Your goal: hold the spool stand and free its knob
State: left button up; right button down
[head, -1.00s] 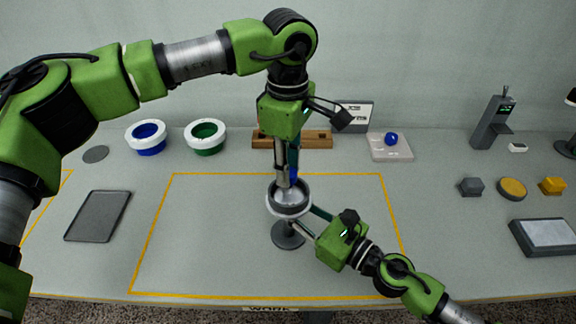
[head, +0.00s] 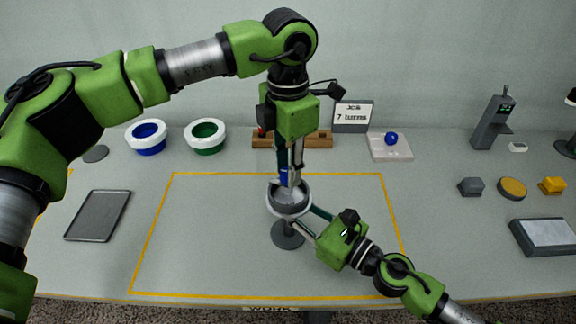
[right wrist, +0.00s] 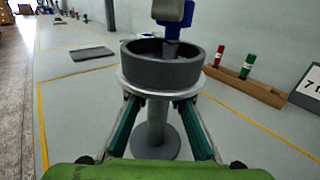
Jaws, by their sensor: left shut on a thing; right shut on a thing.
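The grey spool stand (head: 288,238) stands upright on its round base near the middle of the yellow-outlined area. Its dark ring-shaped cup (right wrist: 163,68) sits on a pale flange above the post in the right wrist view. My right gripper (head: 300,214) is shut on the stand's post just below the flange. My left gripper (head: 290,182) points straight down over the cup, shut on the blue knob (head: 284,177). The knob also shows in the right wrist view (right wrist: 176,18), with a grey shaft below it reaching into the cup. The fingers partly hide the knob.
A wooden rack (head: 320,139) and a "7 turns" sign (head: 352,117) stand behind. Small blocks and a flat panel (head: 547,237) lie at right.

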pick_arm(q)
jog(key=n, duration=1.2)
jog(key=shift+d+n, duration=0.1)
jog(key=shift+n, duration=0.3)
jog(key=n, duration=0.4)
jog(key=shift+n, duration=2.1)
pick_arm(e)
jog(key=shift+s+f, duration=0.1)
jog(key=shift+f, duration=0.25)
pick_arm(q)
jog(key=o, duration=1.1)
jog(key=shift+r, duration=0.1)
